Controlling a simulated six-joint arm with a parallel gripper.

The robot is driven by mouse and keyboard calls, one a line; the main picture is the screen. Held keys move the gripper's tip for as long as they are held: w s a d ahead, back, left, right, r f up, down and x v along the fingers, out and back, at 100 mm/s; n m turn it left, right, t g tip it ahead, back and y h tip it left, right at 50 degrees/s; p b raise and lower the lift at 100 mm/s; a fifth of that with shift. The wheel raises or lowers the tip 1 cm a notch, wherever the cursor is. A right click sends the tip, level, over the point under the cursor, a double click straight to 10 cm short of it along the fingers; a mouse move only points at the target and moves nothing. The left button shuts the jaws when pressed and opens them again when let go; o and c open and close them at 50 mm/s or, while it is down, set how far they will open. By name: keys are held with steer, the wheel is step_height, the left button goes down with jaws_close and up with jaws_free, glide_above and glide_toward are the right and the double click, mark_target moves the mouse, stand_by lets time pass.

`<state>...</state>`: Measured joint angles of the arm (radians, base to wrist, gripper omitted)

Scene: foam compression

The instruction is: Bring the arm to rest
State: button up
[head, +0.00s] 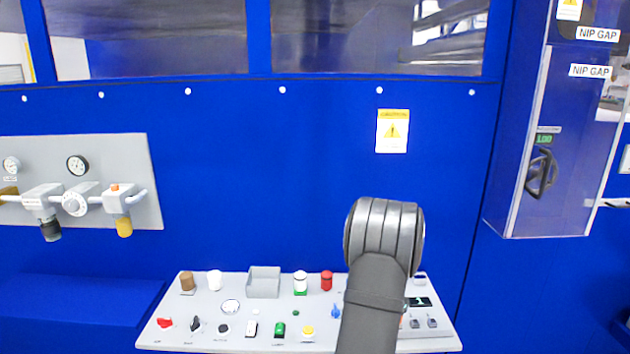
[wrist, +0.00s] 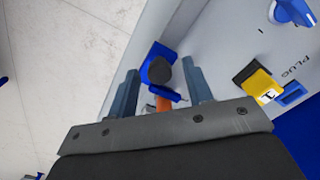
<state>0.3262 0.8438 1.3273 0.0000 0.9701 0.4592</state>
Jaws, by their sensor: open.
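My arm rises at the lower middle right of the head view, in front of the control panel (head: 222,316); its gripper is hidden there. In the wrist view my gripper (wrist: 162,82) is open, its two grey-blue fingers apart. Between and beyond the fingers is a dark knob on a blue base (wrist: 158,68), with an orange part below it. I cannot tell whether the fingers touch any of these. Nothing appears held.
The panel carries several buttons and switches, a grey open box (head: 263,282) and a red button (head: 326,281). The wrist view shows a yellow plug (wrist: 258,84) and a blue knob (wrist: 293,12). Gauges and valves (head: 76,190) are at left. A clear-fronted door (head: 545,165) is at right.

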steer(key=shift+r, duration=0.1)
step_height(320, 180, up, 17)
step_height(320, 180, down, 17)
steer(key=shift+f, duration=0.1)
steer(key=a, duration=0.6)
steer(key=shift+a, duration=0.3)
step_height(320, 180, up, 18)
steer(key=s+d+f+m+y, duration=0.2)
steer(key=d+f+m+y, duration=0.4)
steer(key=f, duration=0.3)
steer(key=shift+g+y, duration=0.4)
steer(key=shift+y, duration=0.1)
steer(key=shift+f, duration=0.1)
